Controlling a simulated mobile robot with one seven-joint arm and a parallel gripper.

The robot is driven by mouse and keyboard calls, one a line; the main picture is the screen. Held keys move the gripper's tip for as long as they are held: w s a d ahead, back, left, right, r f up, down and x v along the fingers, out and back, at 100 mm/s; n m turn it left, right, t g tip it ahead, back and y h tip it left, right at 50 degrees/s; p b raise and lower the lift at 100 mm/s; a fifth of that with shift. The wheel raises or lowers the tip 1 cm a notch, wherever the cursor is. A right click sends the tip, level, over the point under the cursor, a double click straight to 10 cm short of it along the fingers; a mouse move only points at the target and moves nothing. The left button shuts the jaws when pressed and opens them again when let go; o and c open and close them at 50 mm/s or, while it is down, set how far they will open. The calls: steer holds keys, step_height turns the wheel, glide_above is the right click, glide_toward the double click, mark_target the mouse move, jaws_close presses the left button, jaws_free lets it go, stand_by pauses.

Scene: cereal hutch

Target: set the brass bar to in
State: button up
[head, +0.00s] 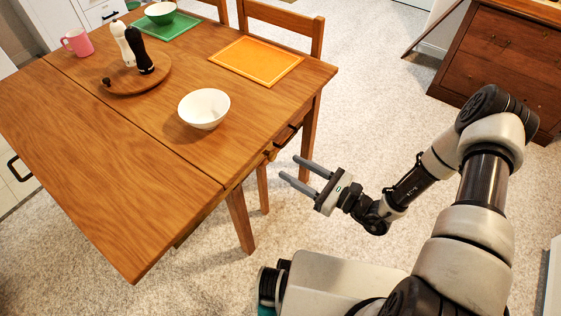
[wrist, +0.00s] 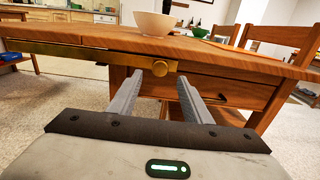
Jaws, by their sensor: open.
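The brass bar (wrist: 85,52) is a flat strip under the table's edge in the wrist view. It ends at a round brass knob (wrist: 165,67). In the head view, the knob (head: 270,154) shows small at the table's side, and most of the bar is hidden under the tabletop. My gripper (head: 290,167) is open and empty, a little to the right of the knob and pointing at it. In the wrist view, my gripper's two fingers (wrist: 162,82) are spread, with the knob seen between and just beyond their tips. I cannot tell whether they touch it.
The wooden table (head: 120,180) carries a white bowl (head: 204,108), a round tray (head: 155,79) with shakers, a pink mug (head: 77,42), and orange (head: 256,61) and green (head: 165,26) mats. A drawer (wrist: 215,90) with a dark handle is beside the knob. Open carpet surrounds my arm.

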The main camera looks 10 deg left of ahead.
mark_target(275, 157)
steer(key=shift+x, duration=2.75)
steer(key=shift+w, duration=0.1)
jaws_close()
